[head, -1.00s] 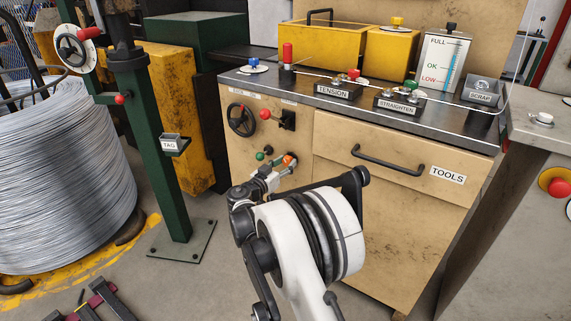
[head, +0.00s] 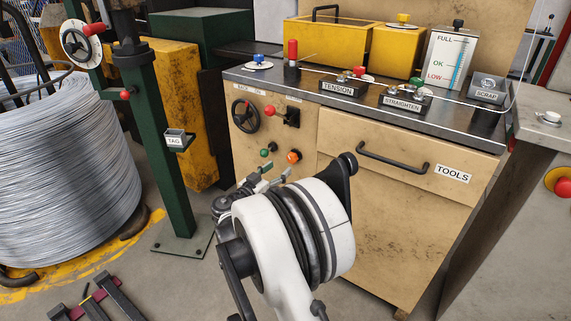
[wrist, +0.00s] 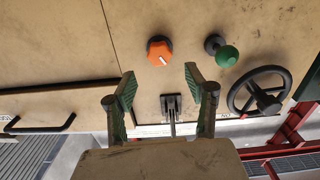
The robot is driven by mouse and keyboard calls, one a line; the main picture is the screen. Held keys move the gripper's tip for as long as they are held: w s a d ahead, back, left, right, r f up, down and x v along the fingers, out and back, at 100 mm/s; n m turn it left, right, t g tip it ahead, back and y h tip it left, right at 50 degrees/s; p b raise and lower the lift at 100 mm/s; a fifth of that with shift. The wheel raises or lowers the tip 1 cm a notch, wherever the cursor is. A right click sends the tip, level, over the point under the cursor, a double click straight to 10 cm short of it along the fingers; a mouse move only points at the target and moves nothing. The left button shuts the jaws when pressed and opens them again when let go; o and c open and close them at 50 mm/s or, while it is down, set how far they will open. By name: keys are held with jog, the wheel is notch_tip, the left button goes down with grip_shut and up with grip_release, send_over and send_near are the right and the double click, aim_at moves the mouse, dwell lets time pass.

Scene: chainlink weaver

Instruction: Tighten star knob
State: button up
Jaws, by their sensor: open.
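Several knobs are in view, and I cannot tell for sure which is the star knob. A blue knob (head: 259,60) stands on a pale disc at the back left of the bench top. A yellow knob (head: 403,19) sits on a yellow box. An orange knob (head: 294,156) with a white pointer mark is on the cabinet front; it also shows in the wrist view (wrist: 160,51). My gripper (wrist: 160,77) is open and empty, its green-padded fingers apart in front of the panel. The orange knob shows beyond the gap. In the head view my gripper (head: 272,176) is below the orange knob.
A green ball knob (wrist: 227,55), a black handwheel (head: 244,115) and a red-knobbed lever (head: 285,115) are close by on the panel. The drawer handle (head: 393,160) protrudes to the right. A green post (head: 160,140) and wire coil (head: 62,165) stand left.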

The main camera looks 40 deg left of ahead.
jog(key=shift+s+d, duration=0.2)
jog(key=shift+s, duration=2.15)
